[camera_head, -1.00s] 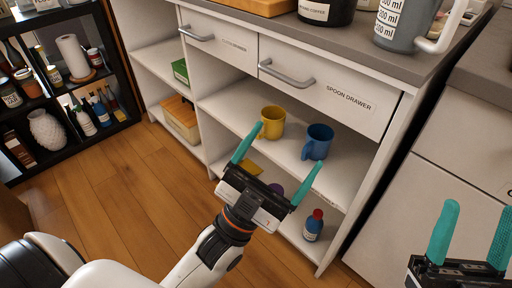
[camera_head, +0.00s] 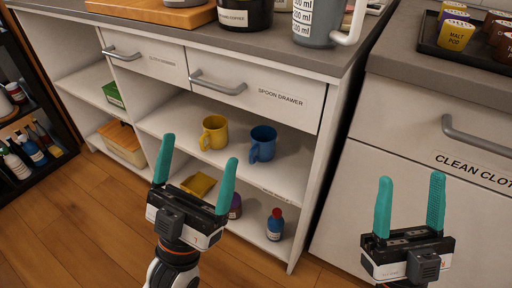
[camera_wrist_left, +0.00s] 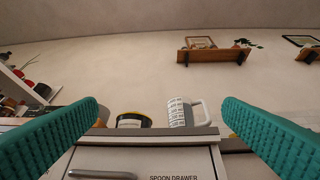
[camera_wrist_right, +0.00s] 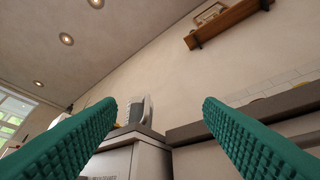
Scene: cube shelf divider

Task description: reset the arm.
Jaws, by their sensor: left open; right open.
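My left gripper (camera_head: 194,172) is open and empty, with its teal fingers pointing up in front of the lower shelves in the head view. Its fingers also frame the left wrist view (camera_wrist_left: 160,125), with nothing between them. My right gripper (camera_head: 410,205) is open and empty in front of the white cabinet at the right. Its spread fingers show in the right wrist view (camera_wrist_right: 160,120), also with nothing between them. Neither gripper appears to touch the furniture.
A yellow mug (camera_head: 214,132) and a blue mug (camera_head: 263,143) stand on the middle shelf. A red-capped bottle (camera_head: 275,225) stands on the lower shelf. The spoon drawer (camera_head: 262,98) is shut. The grey counter (camera_head: 150,30) holds a large measuring jug (camera_head: 318,22). Wooden floor lies clear at left.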

